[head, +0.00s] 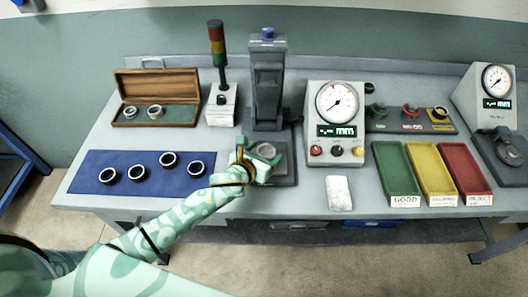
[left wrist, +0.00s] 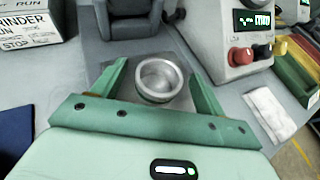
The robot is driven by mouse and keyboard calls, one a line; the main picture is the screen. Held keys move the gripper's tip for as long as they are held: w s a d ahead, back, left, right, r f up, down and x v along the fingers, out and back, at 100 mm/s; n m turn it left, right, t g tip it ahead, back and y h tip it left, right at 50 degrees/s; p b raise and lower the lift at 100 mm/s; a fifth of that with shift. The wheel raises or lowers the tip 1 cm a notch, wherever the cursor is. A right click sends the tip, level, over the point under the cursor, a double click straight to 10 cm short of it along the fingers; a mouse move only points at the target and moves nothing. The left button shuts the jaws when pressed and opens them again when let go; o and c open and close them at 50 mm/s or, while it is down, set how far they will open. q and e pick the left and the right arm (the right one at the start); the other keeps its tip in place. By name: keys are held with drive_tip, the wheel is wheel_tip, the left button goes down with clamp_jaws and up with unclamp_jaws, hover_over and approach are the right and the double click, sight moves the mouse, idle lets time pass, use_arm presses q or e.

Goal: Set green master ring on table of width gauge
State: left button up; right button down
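The width gauge stands mid-bench, with a dark column (head: 267,85), a grey base (head: 284,172) and a dial readout box (head: 337,118). My left gripper (head: 262,158) is over the gauge's base. In the left wrist view its two green fingers (left wrist: 158,88) are open, one on each side of a round, silver, ring-like piece (left wrist: 157,80). My right gripper is not in view.
A blue mat (head: 133,184) with several rings and an open wooden case (head: 156,98) are at left. A signal tower box (head: 222,105) stands left of the gauge. Green, yellow and red trays (head: 399,172) and another gauge (head: 489,92) are at right. A white cloth (head: 340,192) lies in front.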

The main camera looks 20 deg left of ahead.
use_arm(q)
drive_tip(key=shift+s+r, duration=0.1)
drive_tip(key=shift+r, duration=0.15)
drive_tip(key=p+v, duration=0.2)
drive_tip(key=v, duration=1)
drive_tip(key=shift+p, duration=0.4)
drive_tip(key=shift+f, duration=0.1)
